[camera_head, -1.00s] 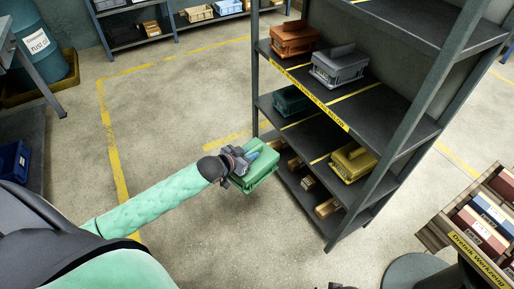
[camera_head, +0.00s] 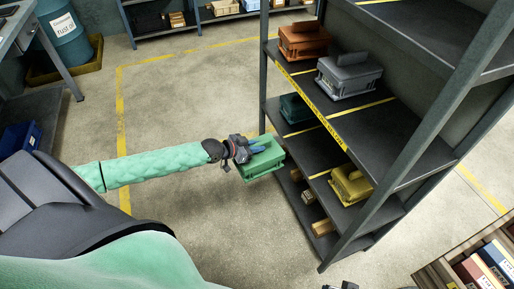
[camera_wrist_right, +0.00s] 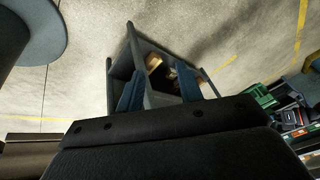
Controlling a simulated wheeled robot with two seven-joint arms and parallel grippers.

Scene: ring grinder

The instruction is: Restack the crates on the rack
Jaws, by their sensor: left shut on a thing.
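My left gripper (camera_head: 256,149) is shut on a green crate (camera_head: 264,163) and holds it in the air just left of the rack (camera_head: 440,135). The green crate also shows in the right wrist view (camera_wrist_right: 260,98). On the shelf with the yellow edge label stand an orange-brown crate (camera_head: 303,43) and a grey crate (camera_head: 350,78). On the shelf below, a teal crate (camera_head: 296,107) stands at the far end and a yellow crate (camera_head: 350,186) nearer. My right gripper shows its blue fingers (camera_wrist_right: 160,90) apart and empty; only a bit shows at the head view's bottom edge.
Yellow lines mark the shelves; bare shelf lies between the teal and yellow crates. Wooden blocks (camera_head: 322,227) lie on the lowest shelf. A rack upright (camera_head: 262,75) stands close beside the held crate. A box of binders (camera_head: 478,268) is at lower right.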

